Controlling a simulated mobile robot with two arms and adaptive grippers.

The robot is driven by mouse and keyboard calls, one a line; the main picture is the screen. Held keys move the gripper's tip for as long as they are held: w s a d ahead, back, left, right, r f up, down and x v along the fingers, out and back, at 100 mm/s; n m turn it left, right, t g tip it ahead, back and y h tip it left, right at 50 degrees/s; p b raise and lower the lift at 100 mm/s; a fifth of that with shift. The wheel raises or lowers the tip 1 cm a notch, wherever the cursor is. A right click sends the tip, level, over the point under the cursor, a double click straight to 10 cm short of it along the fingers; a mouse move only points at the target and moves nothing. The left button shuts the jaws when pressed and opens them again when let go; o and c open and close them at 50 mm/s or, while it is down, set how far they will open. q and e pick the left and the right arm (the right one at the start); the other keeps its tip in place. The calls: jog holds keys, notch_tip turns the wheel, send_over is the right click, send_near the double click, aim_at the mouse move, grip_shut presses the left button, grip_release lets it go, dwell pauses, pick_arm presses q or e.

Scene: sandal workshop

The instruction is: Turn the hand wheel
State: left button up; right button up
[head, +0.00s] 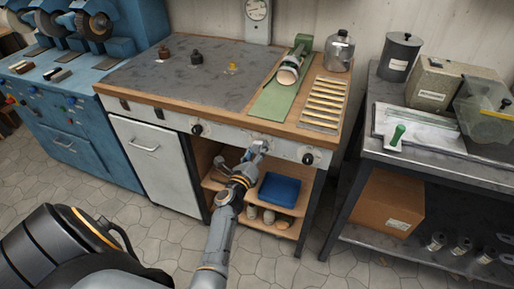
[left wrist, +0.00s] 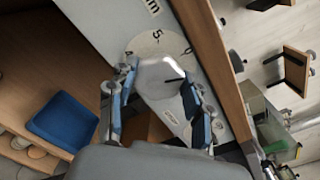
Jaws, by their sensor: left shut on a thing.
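The hand wheel (left wrist: 160,75) shows in the left wrist view as a pale grey, faceted knob in front of a round white dial (left wrist: 147,46) with black marks. The dial is on the light front panel of the workbench. My left gripper (head: 259,147) reaches the panel between two dark knobs in the head view and covers the wheel there. In the left wrist view my left gripper (left wrist: 158,92) has its two fingers on either side of the wheel, shut on it. My right gripper is not in view.
Dark knobs (head: 197,130) and (head: 307,158) sit on the same panel. Below it, an open shelf holds a blue bin (head: 279,190). A metal table (head: 440,160) stands at right. The tiled floor in front is clear.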

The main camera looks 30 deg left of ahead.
aim_at(262, 127)
pick_arm(q)
jog(key=shift+f+n+p, duration=0.1)
jog(key=shift+n+p, duration=0.65)
jog(key=shift+n, duration=1.15)
jog(key=o, duration=1.1)
jog(key=r, duration=0.6)
jog(key=shift+a+r, duration=0.2)
jog(key=shift+r, duration=0.1)
jog(key=shift+w+d+r, duration=0.1)
jog(key=shift+d+r, duration=0.25)
jog(key=shift+r, duration=0.15)
jog(key=shift+a+r, duration=0.1)
jog(key=shift+r, duration=1.1)
